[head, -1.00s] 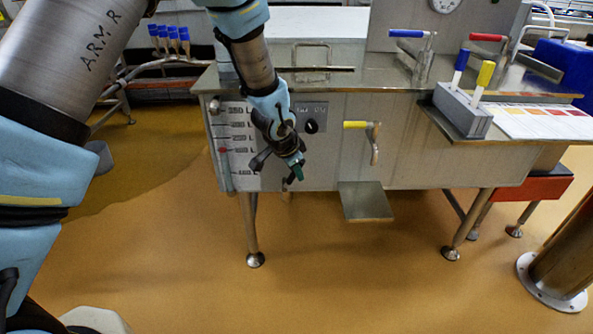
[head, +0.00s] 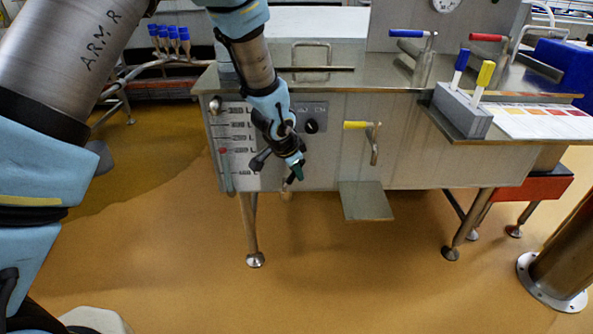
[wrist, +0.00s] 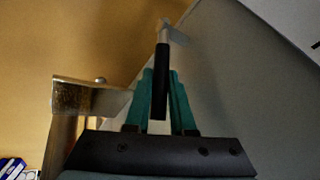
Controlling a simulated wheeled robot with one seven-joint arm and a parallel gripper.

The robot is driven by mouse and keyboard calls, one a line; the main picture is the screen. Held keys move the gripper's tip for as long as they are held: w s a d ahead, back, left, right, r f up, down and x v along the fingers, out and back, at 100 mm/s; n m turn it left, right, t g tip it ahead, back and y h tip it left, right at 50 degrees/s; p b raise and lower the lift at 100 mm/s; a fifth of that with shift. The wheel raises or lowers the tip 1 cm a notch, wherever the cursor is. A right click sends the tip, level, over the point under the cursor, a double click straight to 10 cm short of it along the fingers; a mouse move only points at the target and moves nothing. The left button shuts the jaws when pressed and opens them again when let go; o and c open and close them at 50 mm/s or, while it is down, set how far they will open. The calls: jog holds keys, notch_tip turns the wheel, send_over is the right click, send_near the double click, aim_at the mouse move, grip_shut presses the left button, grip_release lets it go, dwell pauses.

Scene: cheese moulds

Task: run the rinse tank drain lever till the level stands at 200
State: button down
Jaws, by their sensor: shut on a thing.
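The rinse tank (head: 420,165) is a grey steel box on legs. Its level gauge (head: 225,175) is a vertical tube at the left of the front panel, with a white scale whose numbers are too blurred to read surely. A red marker (head: 222,151) sits beside one of the lower marks. My gripper (head: 298,172) is low at the tank front, right of the gauge. In the wrist view, its teal fingers (wrist: 160,100) are shut on the black handle of the drain lever (wrist: 161,75). In the head view, the lever is small and partly hidden by the gripper.
A yellow-handled lever (head: 357,125) is on the tank front, above a metal plate (head: 366,201). Blue-handled (head: 407,33) and red-handled (head: 487,37) levers stand on top. A black knob (head: 312,126) is near my wrist. The floor before the tank is clear.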

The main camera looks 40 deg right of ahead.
jog(key=shift+s+f, duration=0.1)
jog(key=f+t+y, duration=0.1)
jog(key=s+d+f+m+t+y+b, duration=0.1)
jog(key=y, duration=0.1)
jog(key=s+d+f+t+y+b, duration=0.1)
jog(key=t+y, duration=0.1)
jog(key=shift+d+m, duration=0.25)
jog(key=shift+m, duration=0.05)
jog(key=shift+s+d+f+m+t+y, duration=0.1)
jog(key=shift+d+f+m+t+y, duration=0.1)
jog(key=shift+f+t+y, duration=0.4)
jog(key=shift+s+d+f+m+t+y, duration=0.1)
jog(key=shift+f+m+t+y, duration=0.1)
jog(key=shift+f+t+y, duration=0.35)
jog(key=shift+f+t+y+b, duration=0.4)
jog(key=shift+f+t+y, duration=0.2)
jog(key=shift+t+y, duration=0.15)
jog(key=shift+a, duration=0.1)
jog(key=c, duration=1.1)
grip_release()
jog(key=shift+o, duration=0.2)
